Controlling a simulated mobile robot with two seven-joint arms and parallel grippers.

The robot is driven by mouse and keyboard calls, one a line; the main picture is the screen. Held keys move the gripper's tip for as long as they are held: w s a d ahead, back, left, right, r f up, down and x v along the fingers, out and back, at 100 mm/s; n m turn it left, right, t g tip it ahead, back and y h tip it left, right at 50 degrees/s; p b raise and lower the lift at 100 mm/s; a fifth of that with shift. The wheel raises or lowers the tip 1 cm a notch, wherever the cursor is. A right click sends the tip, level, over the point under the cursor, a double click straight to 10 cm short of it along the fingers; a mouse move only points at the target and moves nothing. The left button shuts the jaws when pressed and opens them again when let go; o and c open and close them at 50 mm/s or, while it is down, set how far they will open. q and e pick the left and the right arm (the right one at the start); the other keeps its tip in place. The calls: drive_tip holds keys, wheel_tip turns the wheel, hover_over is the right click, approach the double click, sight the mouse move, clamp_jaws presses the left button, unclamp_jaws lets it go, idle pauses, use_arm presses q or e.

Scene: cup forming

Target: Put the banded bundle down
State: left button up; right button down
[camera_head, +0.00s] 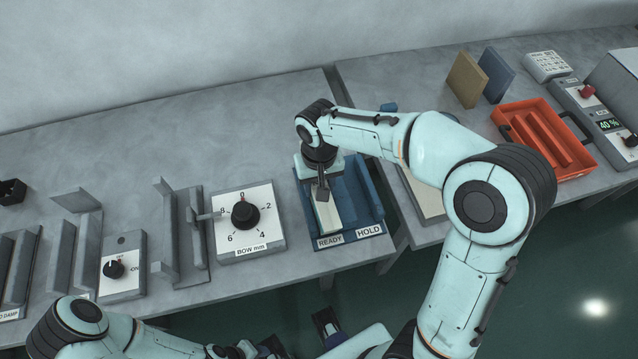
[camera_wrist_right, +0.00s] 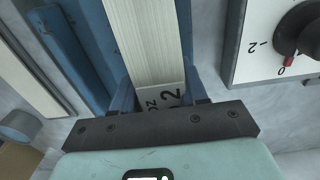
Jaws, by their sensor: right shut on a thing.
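The banded bundle (camera_head: 328,218) is a pale, long stack lying along the READY side of the blue tray (camera_head: 376,232). My right gripper (camera_head: 322,192) points down over it and is shut on it. In the right wrist view the bundle (camera_wrist_right: 150,45) runs away from between the fingers, with fine lengthwise lines and a dark-marked label at its near end. Blue tray walls show beside it there; whether its underside touches the tray floor is hidden. My left arm lies low at the bottom left; its fingertips cannot be made out clearly.
The BOW mm dial box (camera_head: 262,237) stands close left of the tray, with grey upright fixtures (camera_head: 180,225) beyond. At right are an orange tray (camera_head: 568,160), tan and blue upright boards (camera_head: 467,79), and a control box (camera_head: 592,105). The back left tabletop is clear.

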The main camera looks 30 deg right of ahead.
drive_tip(key=shift+f, duration=0.1)
drive_tip(key=shift+f, duration=0.15)
drive_tip(key=c, duration=0.6)
unclamp_jaws()
wheel_tip(320, 180, up, 12)
drive_tip(key=shift+r+p, duration=0.2)
drive_tip(key=shift+p, duration=0.8)
